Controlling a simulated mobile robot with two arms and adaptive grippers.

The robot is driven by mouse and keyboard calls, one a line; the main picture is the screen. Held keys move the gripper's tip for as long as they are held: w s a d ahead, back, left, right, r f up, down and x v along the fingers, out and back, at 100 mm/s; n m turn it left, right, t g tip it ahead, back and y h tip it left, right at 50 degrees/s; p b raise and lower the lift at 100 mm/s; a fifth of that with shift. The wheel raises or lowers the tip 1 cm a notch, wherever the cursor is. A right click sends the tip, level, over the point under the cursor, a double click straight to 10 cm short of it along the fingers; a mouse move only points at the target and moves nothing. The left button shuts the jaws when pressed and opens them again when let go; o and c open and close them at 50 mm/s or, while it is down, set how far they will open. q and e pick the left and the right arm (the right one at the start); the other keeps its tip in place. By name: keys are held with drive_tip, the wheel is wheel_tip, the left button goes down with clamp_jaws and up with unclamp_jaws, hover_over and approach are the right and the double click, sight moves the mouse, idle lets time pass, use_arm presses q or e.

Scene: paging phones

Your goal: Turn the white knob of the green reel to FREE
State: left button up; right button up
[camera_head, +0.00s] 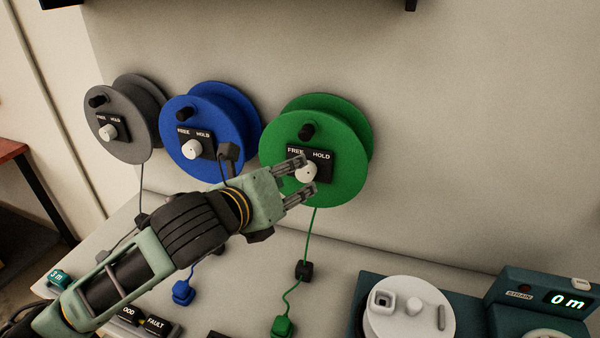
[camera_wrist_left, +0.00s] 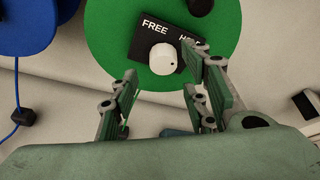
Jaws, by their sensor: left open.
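The green reel (camera_head: 345,136) is mounted on the wall, right of the blue reel, and also shows in the left wrist view (camera_wrist_left: 110,50). Its black plate reads FREE on the left and HOLD on the right. The white knob (camera_head: 306,173) sits below these words; in the left wrist view the knob (camera_wrist_left: 163,59) is clear, with a small dark mark on its face. My left gripper (camera_head: 308,174) is open and empty, its fingers pointing at the knob. In the left wrist view the fingers (camera_wrist_left: 160,90) are spread, with the knob just beyond them. I cannot tell whether they touch it.
The blue reel (camera_head: 233,110) and grey reel (camera_head: 123,108) have similar plates and knobs. A green cord hangs to a green plug (camera_head: 283,326). A white round device (camera_head: 409,312) and a STRAIN display box (camera_head: 545,297) reading 0 m stand lower right. The wall right of the green reel is clear.

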sight(301, 175)
use_arm(q)
drive_tip(key=shift+p+x, duration=0.45)
drive_tip(key=shift+x, duration=2.3)
drive_tip(key=shift+c, duration=0.5)
drive_tip(key=shift+f, duration=0.1)
drive_tip(key=c, duration=0.9)
